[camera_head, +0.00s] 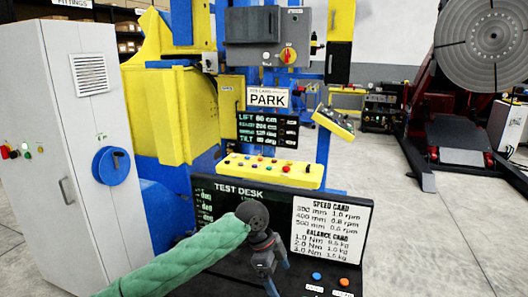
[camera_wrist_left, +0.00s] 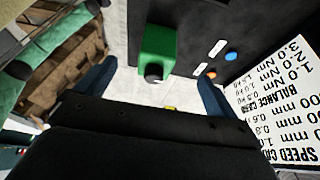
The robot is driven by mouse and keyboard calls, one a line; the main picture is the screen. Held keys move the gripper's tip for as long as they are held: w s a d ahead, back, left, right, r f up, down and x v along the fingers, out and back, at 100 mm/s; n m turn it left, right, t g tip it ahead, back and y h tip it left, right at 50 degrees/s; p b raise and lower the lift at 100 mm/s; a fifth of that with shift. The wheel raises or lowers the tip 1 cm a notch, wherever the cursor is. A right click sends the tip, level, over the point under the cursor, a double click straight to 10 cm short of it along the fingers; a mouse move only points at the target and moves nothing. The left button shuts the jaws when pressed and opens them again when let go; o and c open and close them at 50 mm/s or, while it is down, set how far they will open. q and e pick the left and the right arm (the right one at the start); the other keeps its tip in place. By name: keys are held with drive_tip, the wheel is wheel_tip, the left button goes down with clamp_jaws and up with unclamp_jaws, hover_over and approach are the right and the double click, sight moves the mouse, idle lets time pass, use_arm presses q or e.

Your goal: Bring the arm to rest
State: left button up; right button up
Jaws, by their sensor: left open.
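My left arm, in a green sleeve (camera_head: 185,262), reaches in from the lower left in the head view. Its left gripper (camera_head: 271,284) hangs in front of the test desk (camera_head: 215,185), pointing downward. In the left wrist view the two blue fingers of the left gripper (camera_wrist_left: 156,78) are spread wide with nothing held between them. A green box with a black round end (camera_wrist_left: 158,45) shows beyond the fingers; I cannot tell whether it is close to them. My right gripper is not in view.
The desk carries a blue button (camera_head: 316,276), an orange button (camera_head: 344,282) and a white speed card (camera_head: 331,228). A yellow control panel (camera_head: 270,170) and PARK sign (camera_head: 268,97) stand behind. A grey cabinet (camera_head: 75,130) is left. Floor at right (camera_head: 430,245) is clear.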

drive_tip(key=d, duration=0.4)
use_arm(q)
drive_tip(key=s+a+f+n+t+h, duration=0.2)
drive_tip(key=s+a+f+n+t, duration=0.15)
drive_tip(key=s+f+n, duration=0.75)
drive_tip(key=s+a+f+n+t+y, duration=0.1)
drive_tip(key=s+a+f+n+y, duration=0.3)
drive_tip(key=s+a, duration=0.7)
drive_tip(key=s+a+f+n+t+y, duration=0.15)
drive_tip(key=s+a+f+n, duration=0.4)
drive_tip(key=s+a, duration=0.55)
wheel_tip(320, 180, down, 29)
drive_tip(key=w+d+g+b, duration=0.2)
drive_tip(key=s+f, duration=0.4)
drive_tip(key=f, duration=0.8)
drive_tip(key=s+f+m+b, duration=0.1)
drive_tip(key=s+f, duration=0.3)
drive_tip(key=f, duration=0.7)
drive_tip(key=shift+d+f+g+b, duration=0.25)
drive_tip(key=shift+f+g+b, duration=0.05)
drive_tip(key=shift+f+g, duration=0.1)
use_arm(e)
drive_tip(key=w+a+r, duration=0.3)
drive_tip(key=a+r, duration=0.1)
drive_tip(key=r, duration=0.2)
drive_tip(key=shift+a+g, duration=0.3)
